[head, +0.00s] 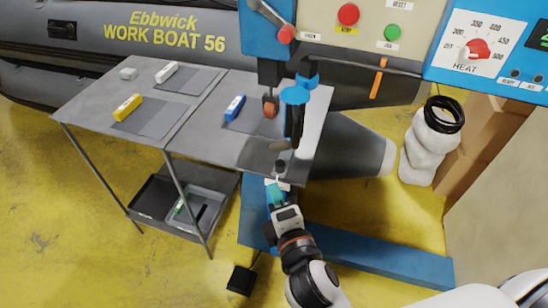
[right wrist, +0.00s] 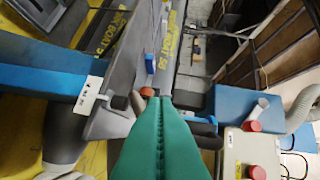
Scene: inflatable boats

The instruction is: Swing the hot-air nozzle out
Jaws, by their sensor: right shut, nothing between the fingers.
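The hot-air unit, with a blue cap and dark barrel (head: 294,118), hangs under the blue welding machine head (head: 262,35) at the table's right end. A flattened grey tip at its lower end appears to be the nozzle (head: 280,145). My right gripper (head: 275,185) is just below the nozzle, in front of the table edge. Its teal fingers (right wrist: 160,100) are shut and empty; contact with the dark knob (head: 281,165) above them cannot be told. An orange-brown roller (head: 270,106) is left of the barrel, and also in the right wrist view (right wrist: 147,91). My left gripper is not in view.
A grey table (head: 85,105) holds yellow, white and blue blocks on dark sheets. A control box with a red button (head: 348,14) and heat dial (head: 478,48) overhangs at upper right. A grey boat (head: 90,30) lies behind. A black pedal (head: 241,280) is on the yellow floor.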

